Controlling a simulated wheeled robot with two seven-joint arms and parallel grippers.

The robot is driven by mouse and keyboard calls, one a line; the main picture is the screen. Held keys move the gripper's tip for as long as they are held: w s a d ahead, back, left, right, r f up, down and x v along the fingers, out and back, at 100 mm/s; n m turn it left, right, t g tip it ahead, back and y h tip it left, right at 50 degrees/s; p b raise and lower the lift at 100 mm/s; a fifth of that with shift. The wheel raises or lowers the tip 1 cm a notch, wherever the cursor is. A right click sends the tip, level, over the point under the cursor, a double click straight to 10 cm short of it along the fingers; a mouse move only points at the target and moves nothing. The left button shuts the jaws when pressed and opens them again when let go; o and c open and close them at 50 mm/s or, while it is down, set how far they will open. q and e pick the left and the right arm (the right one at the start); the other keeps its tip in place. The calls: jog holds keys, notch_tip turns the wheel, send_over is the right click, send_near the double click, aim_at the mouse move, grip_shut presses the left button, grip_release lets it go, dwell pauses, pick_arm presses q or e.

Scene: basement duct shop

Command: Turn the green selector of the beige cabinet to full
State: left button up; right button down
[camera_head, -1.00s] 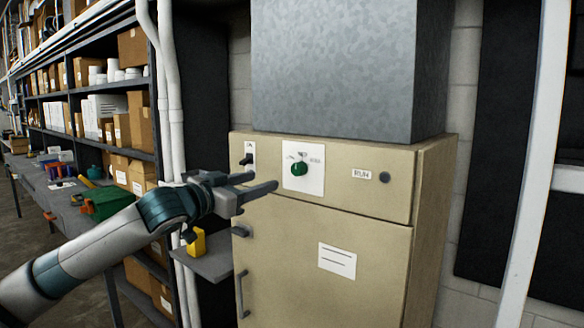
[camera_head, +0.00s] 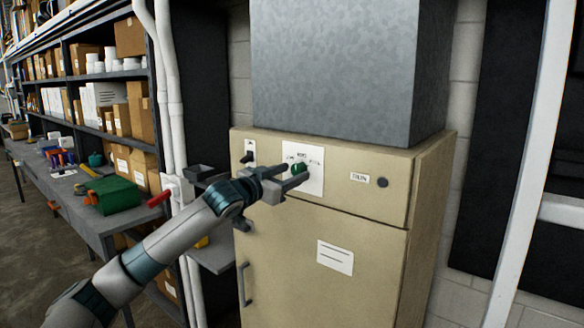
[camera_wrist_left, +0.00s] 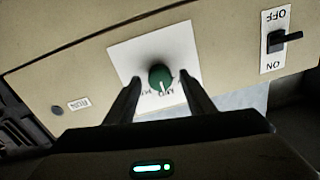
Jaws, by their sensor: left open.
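The beige cabinet (camera_head: 290,263) stands ahead, with a white plate (camera_head: 316,182) on its upper panel. The green selector (camera_head: 299,168) is a round knob on that plate. In the left wrist view the selector (camera_wrist_left: 160,78) shows a white pointer line, with small printing beside it too small to read surely. My left gripper (camera_head: 296,174) is open in front of the plate. In the left wrist view its fingers (camera_wrist_left: 160,98) stand on either side of the selector, with gaps. I cannot tell whether the tips reach around the knob. My right gripper is not in view.
An ON/OFF toggle switch (camera_head: 249,156) is left of the plate, and a RUN label with a dark round button (camera_head: 382,182) is right. A small grey shelf (camera_head: 213,255) and white pipes (camera_head: 170,110) are left of the cabinet. A workbench (camera_head: 60,205) stands further left.

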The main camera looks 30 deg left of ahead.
pick_arm(q)
jog(key=shift+w, duration=0.4)
jog(key=c, duration=1.1)
jog(key=shift+o, duration=0.2)
